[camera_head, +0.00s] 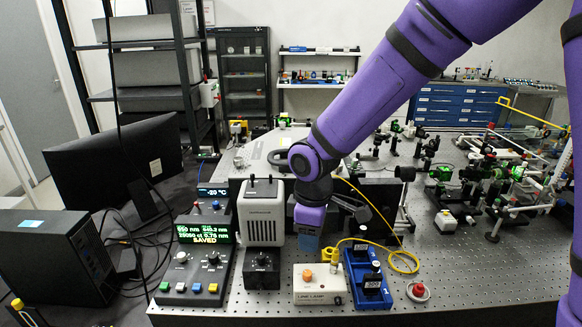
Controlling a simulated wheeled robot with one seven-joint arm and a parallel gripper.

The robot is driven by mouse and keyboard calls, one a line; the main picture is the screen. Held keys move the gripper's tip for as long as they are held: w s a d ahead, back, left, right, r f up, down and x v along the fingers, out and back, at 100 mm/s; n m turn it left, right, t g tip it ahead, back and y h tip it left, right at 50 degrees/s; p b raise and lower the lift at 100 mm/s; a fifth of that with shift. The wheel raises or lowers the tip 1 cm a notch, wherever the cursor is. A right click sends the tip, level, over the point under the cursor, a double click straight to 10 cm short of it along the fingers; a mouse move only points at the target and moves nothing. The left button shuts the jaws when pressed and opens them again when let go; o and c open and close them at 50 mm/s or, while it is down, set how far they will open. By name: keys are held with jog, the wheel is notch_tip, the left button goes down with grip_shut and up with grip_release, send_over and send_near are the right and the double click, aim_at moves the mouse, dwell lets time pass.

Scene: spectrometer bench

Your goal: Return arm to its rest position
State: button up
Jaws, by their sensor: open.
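My purple arm reaches from the top right down to the front middle of the optical bench (460,275). Its dark wrist bends downward, and my gripper (308,222) hangs low over the bench, just right of the grey ribbed unit (263,212). The gripper is open; its fingers are small and hard to make out, and I see nothing held in it. A small blue-grey block shows just below it; whether they touch I cannot tell. The control box (195,262) at the left has a green-lit screen reading "SAVED".
Close by stand a black knob box (262,270), a white lamp box (319,284), a blue holder (368,280) and a red button (418,291). A yellow cable (405,268) loops right of my wrist. Optics crowd the right; a monitor (115,165) stands left. Bare bench lies front right.

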jog(key=s+d+r+m+t, duration=0.1)
jog(key=s+d+r+m, duration=0.25)
jog(key=d+r, duration=0.4)
jog(key=s+d+r+m+t, duration=0.2)
jog(key=d+r+m, duration=0.2)
jog(key=d+r, duration=0.35)
jog(key=s+d+r+m+t, duration=0.1)
jog(key=s+d+r+m, duration=0.2)
jog(key=s, duration=0.3)
jog(key=s+d+r+m+t, duration=0.1)
jog(key=s+d+r+m, duration=0.2)
jog(key=s+d, duration=0.3)
jog(key=shift+s+r+m, duration=0.4)
jog(key=shift+s+m, duration=0.15)
